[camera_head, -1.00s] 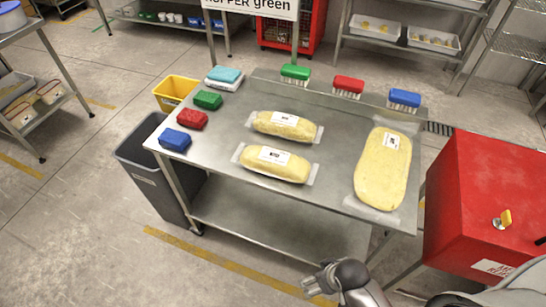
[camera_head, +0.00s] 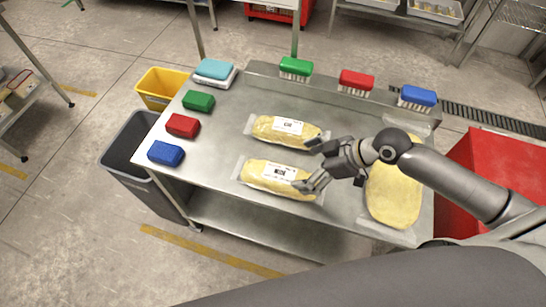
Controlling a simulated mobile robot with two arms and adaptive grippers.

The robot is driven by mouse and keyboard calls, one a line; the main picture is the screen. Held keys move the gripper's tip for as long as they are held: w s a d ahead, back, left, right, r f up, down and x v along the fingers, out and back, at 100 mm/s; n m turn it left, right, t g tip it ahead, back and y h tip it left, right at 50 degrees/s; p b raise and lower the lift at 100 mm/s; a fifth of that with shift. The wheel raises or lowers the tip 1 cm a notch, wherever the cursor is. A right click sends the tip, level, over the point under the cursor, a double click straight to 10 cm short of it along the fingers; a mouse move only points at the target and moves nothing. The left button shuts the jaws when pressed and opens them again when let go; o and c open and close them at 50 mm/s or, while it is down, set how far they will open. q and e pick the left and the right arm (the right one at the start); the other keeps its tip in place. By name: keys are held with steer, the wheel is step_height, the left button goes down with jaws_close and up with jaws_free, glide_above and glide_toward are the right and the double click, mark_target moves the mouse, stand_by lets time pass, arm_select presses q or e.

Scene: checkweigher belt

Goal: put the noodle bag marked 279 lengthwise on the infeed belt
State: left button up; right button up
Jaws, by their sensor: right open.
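Two clear bags of yellow noodles with white labels lie on the steel table: a farther bag (camera_head: 270,127) and a nearer bag (camera_head: 262,172). A larger yellow bag (camera_head: 393,200) lies at the table's right, partly hidden by my right arm. The label print is too small to read, so I cannot tell which bag is 279. My right gripper (camera_head: 308,165) is open and empty, pointing left at the right ends of the two smaller bags. One finger is by the farther bag and one overlaps the nearer bag; contact is unclear. I see no infeed belt. My left gripper is out of view.
Red, green and blue blocks and brushes line the left and back edges of the table (camera_head: 225,125), with a turquoise pad (camera_head: 215,68) at the back left corner. A yellow bin (camera_head: 160,87) and a grey bin (camera_head: 125,150) stand left. A red cabinet (camera_head: 480,150) stands right.

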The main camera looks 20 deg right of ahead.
mark_target(286, 176)
steer(key=shift+a+f, duration=0.1)
steer(key=shift+a, duration=0.2)
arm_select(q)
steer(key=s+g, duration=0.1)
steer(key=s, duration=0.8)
arm_select(e)
steer(key=shift+a+f+p, duration=0.4)
steer(key=shift+a+f, duration=0.8)
steer(key=shift+p+x, duration=0.5)
steer(key=shift+x, duration=0.7)
steer(key=x, duration=0.3)
steer(key=shift+w+d+f+p, duration=0.1)
steer(key=shift+w+f+p, duration=0.15)
steer(key=shift+f+p, duration=0.1)
steer(key=c, duration=1.4)
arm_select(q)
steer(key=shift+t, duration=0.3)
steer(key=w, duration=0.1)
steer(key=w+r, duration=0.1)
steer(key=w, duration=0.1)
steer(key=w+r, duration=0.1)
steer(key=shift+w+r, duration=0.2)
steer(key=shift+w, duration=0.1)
arm_select(e)
steer(key=shift+c, duration=0.2)
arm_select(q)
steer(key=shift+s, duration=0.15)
arm_select(e)
steer(key=shift+r, duration=0.1)
